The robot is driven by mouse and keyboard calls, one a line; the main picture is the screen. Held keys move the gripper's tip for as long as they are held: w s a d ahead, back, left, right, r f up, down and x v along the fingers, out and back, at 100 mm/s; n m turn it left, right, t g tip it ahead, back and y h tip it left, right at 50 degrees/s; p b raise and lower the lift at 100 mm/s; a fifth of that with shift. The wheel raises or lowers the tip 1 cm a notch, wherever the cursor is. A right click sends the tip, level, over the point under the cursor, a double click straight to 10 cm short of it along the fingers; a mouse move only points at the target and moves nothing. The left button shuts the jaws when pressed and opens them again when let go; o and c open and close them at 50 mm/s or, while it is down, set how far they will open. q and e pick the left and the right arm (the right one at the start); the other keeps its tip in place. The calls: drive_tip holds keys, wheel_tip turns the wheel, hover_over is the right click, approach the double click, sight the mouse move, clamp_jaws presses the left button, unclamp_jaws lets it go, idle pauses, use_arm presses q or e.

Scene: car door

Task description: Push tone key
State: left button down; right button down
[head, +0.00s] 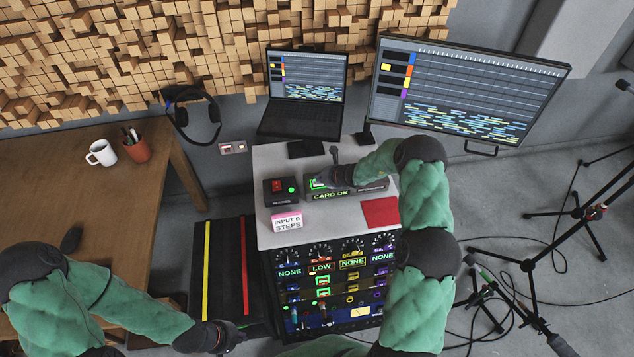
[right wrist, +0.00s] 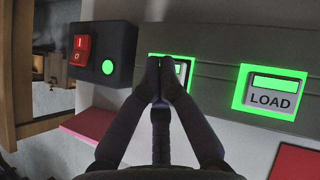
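My right gripper (head: 326,178) is over the card unit (head: 345,192) on top of the rack, which reads "CARD OK". In the right wrist view its fingers (right wrist: 164,68) are together with nothing between them, in front of a green-framed key (right wrist: 184,68). They hide most of that key and its label; I cannot tell whether they touch it. A key marked "LOAD" (right wrist: 271,92), also green-framed, is to its right. I cannot read the word tone on any key. My left gripper (head: 228,336) is low beside the rack, away from the keys; its fingers are unclear.
A box with a red switch (head: 277,186) and green light stands left of the card unit. A pink-edged "INPUT 6 STEPS" sign (head: 287,222) and a red card (head: 381,212) lie nearby. The laptop (head: 304,94) and monitor (head: 465,92) are behind. The rack front (head: 330,290) has dials and lit labels.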

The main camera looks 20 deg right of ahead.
drive_tip(key=shift+f, duration=0.2)
drive_tip(key=shift+r, duration=0.15)
drive_tip(key=shift+s+r, duration=0.1)
drive_tip(key=shift+r, duration=0.25)
idle(0.4)
drive_tip(key=shift+r+p, duration=2.2)
drive_tip(key=shift+r, duration=0.8)
drive_tip(key=shift+f, duration=0.1)
